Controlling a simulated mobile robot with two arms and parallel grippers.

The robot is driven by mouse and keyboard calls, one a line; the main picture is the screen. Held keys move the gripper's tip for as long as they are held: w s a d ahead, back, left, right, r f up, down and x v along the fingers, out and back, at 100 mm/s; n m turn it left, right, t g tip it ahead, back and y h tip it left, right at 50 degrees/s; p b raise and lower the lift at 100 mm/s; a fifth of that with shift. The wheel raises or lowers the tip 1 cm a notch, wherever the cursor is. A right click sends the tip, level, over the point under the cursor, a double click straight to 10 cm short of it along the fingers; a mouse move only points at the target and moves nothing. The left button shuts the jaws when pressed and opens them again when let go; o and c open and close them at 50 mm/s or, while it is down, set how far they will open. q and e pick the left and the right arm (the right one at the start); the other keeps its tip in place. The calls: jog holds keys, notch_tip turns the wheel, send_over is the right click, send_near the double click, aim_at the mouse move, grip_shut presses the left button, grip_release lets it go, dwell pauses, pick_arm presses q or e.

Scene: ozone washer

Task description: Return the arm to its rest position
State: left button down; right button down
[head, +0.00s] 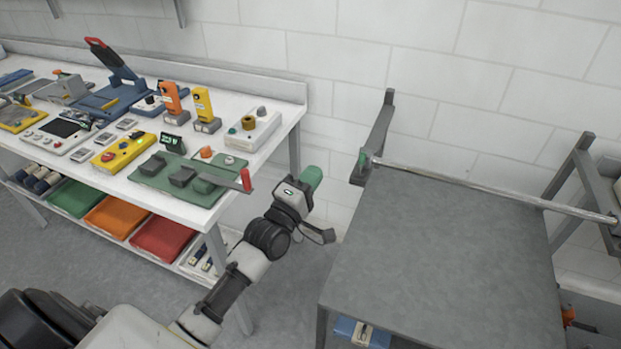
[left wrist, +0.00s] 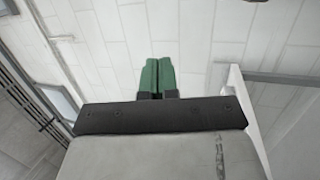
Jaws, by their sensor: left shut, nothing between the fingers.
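My left arm comes in from the lower left in the head view and reaches toward the gap between the white bench and the grey table. My left gripper (head: 311,177) has green fingertips and holds nothing. In the left wrist view its two green fingers (left wrist: 158,76) lie side by side, shut, against the white wall. The gripper is in the air, apart from both pieces of furniture. My right gripper is not in view.
The white bench (head: 185,204) at left carries several instruments; a red-ended lever (head: 246,180) juts over its edge near my arm. Coloured trays (head: 162,238) sit below. The grey table (head: 450,250) at right has a metal rod (head: 480,184) along its back. Floor shows between them.

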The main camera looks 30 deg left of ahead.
pick_arm(q)
jog(key=shift+s+r, duration=0.1)
jog(key=shift+s, duration=0.1)
dwell(0.3)
jog(key=s+f+m+g+y, duration=0.1)
jog(key=s+f+m+g, duration=0.2)
jog(key=f, duration=0.9)
jog(key=s+f+m+g, duration=0.2)
jog(key=s+f+g, duration=0.15)
jog(key=f, duration=0.85)
jog(key=s+f+m+g+y, duration=0.1)
jog(key=s+f+m+g, duration=0.25)
jog(key=f, duration=0.75)
jog(key=s+d+f+m+g, duration=0.1)
jog(key=s+f+m+g, duration=0.3)
jog(key=s+f, duration=0.95)
jog(key=s+f+m+g, duration=0.3)
jog(key=s+f, duration=0.1)
jog(key=s, duration=0.8)
jog(key=s+d+f+m+g, duration=0.1)
jog(key=s+f+m+g, duration=0.2)
jog(key=s, duration=0.8)
jog(key=shift+s+f+y+b, duration=0.3)
jog(key=shift+s+f+b, duration=0.15)
jog(key=shift+f, duration=0.4)
